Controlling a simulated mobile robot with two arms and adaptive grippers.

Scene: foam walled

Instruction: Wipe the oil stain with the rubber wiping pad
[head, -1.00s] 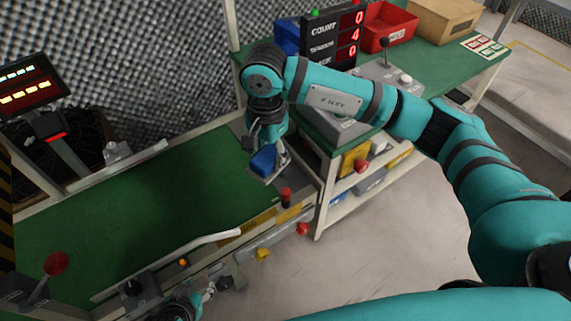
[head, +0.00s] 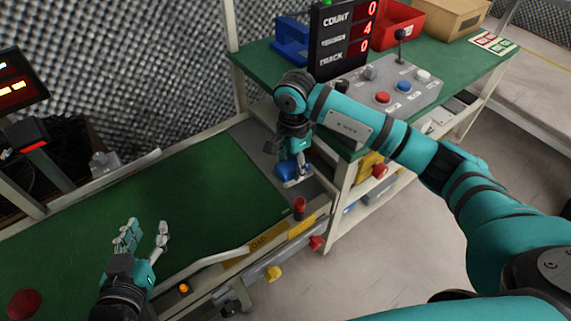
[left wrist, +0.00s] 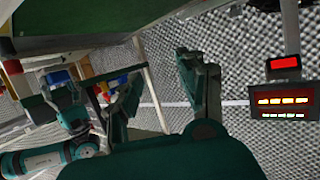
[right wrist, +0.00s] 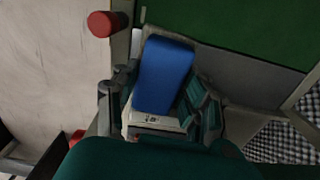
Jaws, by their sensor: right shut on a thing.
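A blue pad (head: 286,170) is held in my right gripper (head: 294,172) at the right end of the green conveyor belt (head: 190,208). In the right wrist view the blue pad (right wrist: 163,76) sits between the fingers, with a pale printed part at its near end. It is over or on the grey strip beside the belt; contact cannot be told. My left gripper (head: 142,236) is open and empty above the near left part of the belt. It shows open in the left wrist view (left wrist: 155,85). I cannot make out an oil stain in any view.
A green table (head: 440,90) at the right carries a counter display (head: 340,42), a grey control box (head: 385,88), a red bin (head: 400,22) and a cardboard box (head: 452,15). A red post (head: 299,208) and pale rail (head: 205,262) line the belt's near edge.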

